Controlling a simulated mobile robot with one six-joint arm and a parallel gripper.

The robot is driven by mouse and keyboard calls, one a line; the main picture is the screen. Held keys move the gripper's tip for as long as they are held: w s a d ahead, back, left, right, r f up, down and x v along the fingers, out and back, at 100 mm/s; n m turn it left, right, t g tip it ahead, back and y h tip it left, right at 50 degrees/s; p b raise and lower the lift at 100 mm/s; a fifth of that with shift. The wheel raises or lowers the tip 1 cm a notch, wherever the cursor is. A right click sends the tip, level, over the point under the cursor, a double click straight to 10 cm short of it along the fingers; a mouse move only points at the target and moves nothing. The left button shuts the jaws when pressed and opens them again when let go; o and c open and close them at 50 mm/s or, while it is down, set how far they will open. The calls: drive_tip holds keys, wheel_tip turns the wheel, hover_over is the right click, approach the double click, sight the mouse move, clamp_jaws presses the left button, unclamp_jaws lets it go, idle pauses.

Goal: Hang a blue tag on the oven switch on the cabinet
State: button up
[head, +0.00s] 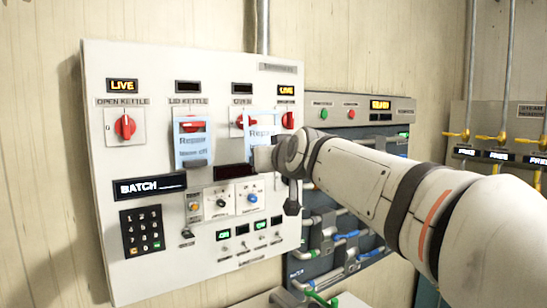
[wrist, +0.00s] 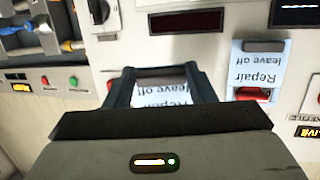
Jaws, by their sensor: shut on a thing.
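My gripper (head: 264,158) is shut on a blue tag (head: 262,131) marked "Repair" at the cabinet front. In the wrist view, the tag (wrist: 163,97) shows between the fingers of my gripper (wrist: 158,76). The red oven switch (head: 239,121) is partly hidden behind this tag's left side; I cannot tell whether the tag's loop is around it. A second blue tag (head: 193,144), "Repair leave off", hangs at the lid kettle switch (head: 192,125); it also shows in the wrist view (wrist: 256,72). The white cabinet (head: 105,72) carries all these switches.
The open kettle switch (head: 125,126) and its lit LIVE display (head: 122,86) are at the left. Another red switch (head: 288,120) is close to the right of the held tag. A keypad (head: 142,231) and smaller knobs lie below. A grey panel with pipes (head: 345,235) stands right.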

drive_tip(key=w+a+p, duration=0.4)
drive_tip(key=w+p, duration=0.2)
drive_tip(key=p, duration=0.1)
drive_tip(key=shift+a+f+p, duration=0.15)
drive_tip(key=shift+f+p, duration=0.2)
idle(0.5)
drive_tip(key=shift+w+f, duration=0.1)
idle(0.5)
drive_tip(key=o, duration=0.9)
drive_tip(key=shift+w, duration=0.1)
drive_tip(key=shift+o, duration=1.4)
drive_tip(key=v, duration=0.8)
drive_tip(key=s+d+f+m+g+h, duration=0.2)
drive_tip(key=s+d+f+g, duration=0.3)
drive_tip(key=s+f, duration=0.8)
drive_tip(key=s+d+f+m+g+h, duration=0.1)
drive_tip(key=s+d+f+g+h, duration=0.2)
drive_tip(key=s+d+f, duration=0.9)
drive_tip(key=s+f+g, duration=0.1)
drive_tip(key=s+g, duration=0.2)
drive_tip(key=shift+s+d+f+m, duration=0.25)
drive_tip(key=shift+f+m, duration=0.15)
